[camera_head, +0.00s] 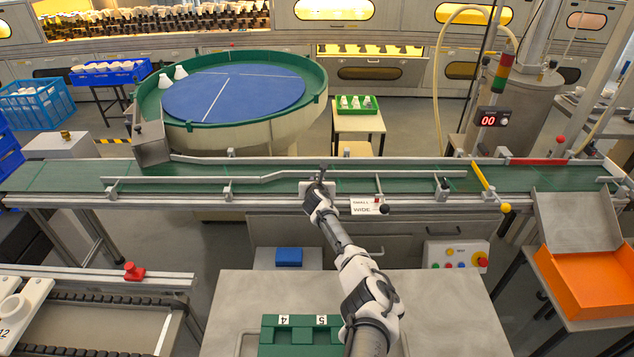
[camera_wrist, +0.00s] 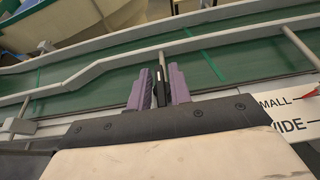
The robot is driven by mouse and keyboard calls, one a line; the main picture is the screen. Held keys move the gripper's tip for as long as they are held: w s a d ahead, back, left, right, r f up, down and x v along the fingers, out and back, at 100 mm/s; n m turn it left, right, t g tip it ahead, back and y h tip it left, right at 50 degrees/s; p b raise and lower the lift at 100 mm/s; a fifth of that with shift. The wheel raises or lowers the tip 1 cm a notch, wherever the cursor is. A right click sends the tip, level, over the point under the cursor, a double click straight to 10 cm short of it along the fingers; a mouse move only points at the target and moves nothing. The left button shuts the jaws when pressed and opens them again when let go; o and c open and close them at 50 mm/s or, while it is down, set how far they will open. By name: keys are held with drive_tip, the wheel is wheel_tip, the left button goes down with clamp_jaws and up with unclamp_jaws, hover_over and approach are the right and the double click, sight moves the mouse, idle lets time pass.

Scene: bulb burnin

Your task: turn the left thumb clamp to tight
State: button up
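My gripper (camera_head: 319,184) reaches over the front edge of the conveyor. In the wrist view its two purple fingers (camera_wrist: 160,88) stand close together on either side of a thin, dark upright piece. This piece looks like the wing of the left thumb clamp (camera_wrist: 160,90). In the head view the gripper hides most of this clamp. Another dark clamp knob (camera_head: 471,184) sits farther right along the same guide rail (camera_head: 270,178).
A SMALL/WIDE label (camera_head: 364,206) with a dark-knobbed pointer is just right of my gripper. A post (camera_head: 379,186) stands above it. The green conveyor belt (camera_head: 80,175) is empty. A yellow bar (camera_head: 485,180) crosses the belt at right. A green block (camera_head: 300,338) lies on the near table.

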clamp_jaws()
drive_tip(key=shift+f+m+h+b, duration=0.1)
drive_tip(key=shift+m+h+b, duration=0.2)
drive_tip(key=shift+h+b, duration=0.1)
drive_tip(key=shift+a+m+h, duration=0.1)
drive_tip(key=shift+m+h, duration=0.2)
drive_tip(key=m+h+b, duration=0.1)
drive_tip(key=m+g+h+b, duration=0.1)
drive_tip(key=m+h+b, duration=0.1)
drive_tip(key=shift+f+h, duration=0.2)
drive_tip(key=shift+h, duration=0.1)
drive_tip(key=m+g+h+b, duration=0.1)
drive_tip(key=m+h+b, duration=0.2)
drive_tip(key=b, duration=0.2)
drive_tip(key=shift+g+b, duration=0.3)
drive_tip(key=shift+g, duration=0.1)
drive_tip(key=shift+m+g+h+b, duration=0.4)
drive_tip(key=shift+m+h+b, duration=0.15)
drive_tip(key=shift+b, duration=0.55)
drive_tip(key=m+g+h+b, duration=0.1)
drive_tip(key=b, duration=0.3)
drive_tip(key=shift+b, duration=0.3)
drive_tip(key=shift+r+m+g+h+b, duration=0.3)
drive_tip(key=shift+m+g+b, duration=0.3)
drive_tip(key=shift+b, duration=1.3)
